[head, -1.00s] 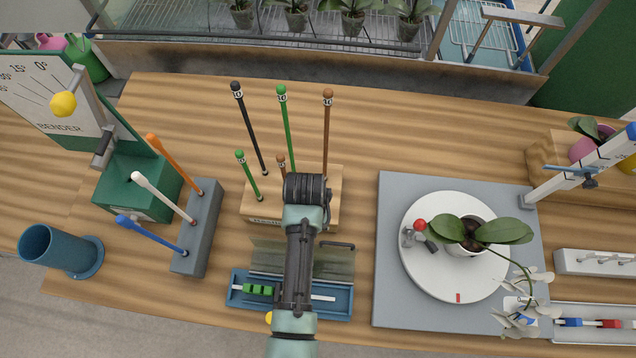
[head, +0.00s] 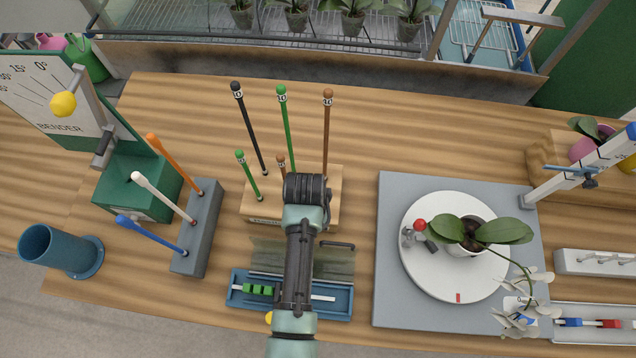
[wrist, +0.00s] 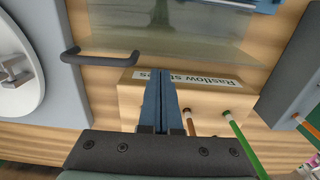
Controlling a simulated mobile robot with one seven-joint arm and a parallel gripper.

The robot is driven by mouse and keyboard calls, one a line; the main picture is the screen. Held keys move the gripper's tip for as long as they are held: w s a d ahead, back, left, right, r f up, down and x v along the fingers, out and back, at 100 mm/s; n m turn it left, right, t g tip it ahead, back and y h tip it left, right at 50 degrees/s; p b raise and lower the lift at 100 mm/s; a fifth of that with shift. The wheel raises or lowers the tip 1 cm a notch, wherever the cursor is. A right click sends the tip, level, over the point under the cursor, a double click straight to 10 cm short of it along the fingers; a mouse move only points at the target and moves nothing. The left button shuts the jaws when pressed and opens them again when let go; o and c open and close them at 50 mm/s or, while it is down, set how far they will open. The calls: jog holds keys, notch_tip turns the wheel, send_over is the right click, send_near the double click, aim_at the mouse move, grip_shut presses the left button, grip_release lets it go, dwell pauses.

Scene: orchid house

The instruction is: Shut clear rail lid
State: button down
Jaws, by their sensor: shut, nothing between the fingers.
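The clear rail lid (head: 338,264) is a see-through panel standing open along the far side of the blue tray (head: 347,305). Its dark bar handle (head: 338,245) is at the far edge. The tray holds a white rail with green clips (head: 258,289). In the wrist view the lid (wrist: 185,35) spans the top, with its handle (wrist: 95,58) left of my fingers. My gripper (wrist: 161,74) is shut and empty, its fingertips near the lid's handle-side edge, over the wooden stake block. Contact with the lid cannot be told. My arm hides the gripper and the lid's middle in the head view.
The wooden stake block (head: 330,205) with several upright stakes stands just behind the lid. A grey block (head: 200,240) with three coloured sticks is to the left. A grey board (head: 390,300) with a white turntable and potted orchid lies to the right.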

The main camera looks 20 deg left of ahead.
jog(key=shift+f, duration=0.15)
jog(key=shift+f+b, duration=0.95)
jog(key=shift+f, duration=0.55)
jog(key=shift+s+d+r+p, duration=0.1)
jog(key=shift+s+p, duration=0.2)
